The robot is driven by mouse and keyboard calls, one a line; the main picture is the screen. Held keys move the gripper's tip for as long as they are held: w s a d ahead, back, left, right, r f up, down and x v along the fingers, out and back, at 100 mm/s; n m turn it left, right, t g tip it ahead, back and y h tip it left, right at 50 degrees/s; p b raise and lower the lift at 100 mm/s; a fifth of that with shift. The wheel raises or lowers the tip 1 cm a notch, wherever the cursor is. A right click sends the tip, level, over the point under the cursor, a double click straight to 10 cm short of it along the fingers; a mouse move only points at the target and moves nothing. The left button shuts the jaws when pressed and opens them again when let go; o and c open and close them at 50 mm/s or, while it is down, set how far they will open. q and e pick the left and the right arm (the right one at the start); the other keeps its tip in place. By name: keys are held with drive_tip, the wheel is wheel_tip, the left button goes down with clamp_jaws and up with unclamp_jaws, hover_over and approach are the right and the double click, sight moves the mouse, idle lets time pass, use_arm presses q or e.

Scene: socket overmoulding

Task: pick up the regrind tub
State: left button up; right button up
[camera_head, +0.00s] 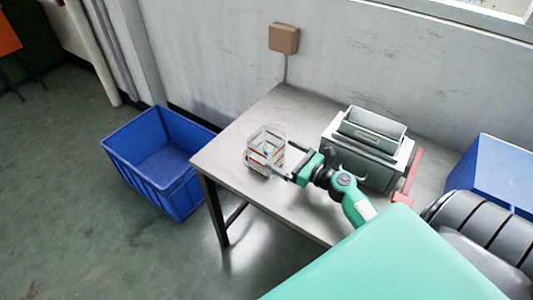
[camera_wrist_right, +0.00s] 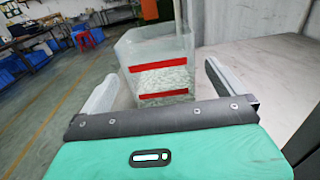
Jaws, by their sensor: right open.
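The regrind tub (camera_head: 264,150) is a clear container with red bands, standing on the table near its left edge in the head view. In the right wrist view the tub (camera_wrist_right: 160,62) shows pale granules inside behind two red strips. My right gripper (camera_head: 278,158) reaches in from the right at the tub. In the right wrist view its two fingers (camera_wrist_right: 160,88) are spread wide, one toward each side of the tub. Whether the fingers touch the tub cannot be told. My left gripper is not in view.
A grey machine with an open hopper (camera_head: 370,145) stands on the table (camera_head: 225,158), right of the tub. An empty blue bin (camera_head: 160,165) sits on the floor at left. Another blue box (camera_head: 495,172) is at right. A wall (camera_head: 220,60) runs behind the table.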

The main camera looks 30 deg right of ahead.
sight(256, 137)
drive_tip(key=shift+x, duration=1.35)
drive_tip(key=shift+p+x, duration=0.55)
drive_tip(key=shift+x, duration=1.65)
drive_tip(key=shift+f, duration=0.15)
drive_tip(key=c, duration=1.1)
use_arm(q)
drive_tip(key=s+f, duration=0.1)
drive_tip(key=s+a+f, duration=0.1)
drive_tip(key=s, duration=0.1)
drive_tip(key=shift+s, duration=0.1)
use_arm(e)
drive_tip(key=shift+r+p, duration=0.3)
drive_tip(key=shift+r, duration=0.45)
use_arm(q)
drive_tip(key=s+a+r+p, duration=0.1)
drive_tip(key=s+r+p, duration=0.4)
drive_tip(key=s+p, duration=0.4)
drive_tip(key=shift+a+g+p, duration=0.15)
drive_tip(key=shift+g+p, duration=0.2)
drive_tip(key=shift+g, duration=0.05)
use_arm(e)
wheel_tip(256, 137, up, 19)
drive_tip(key=shift+f, duration=0.2)
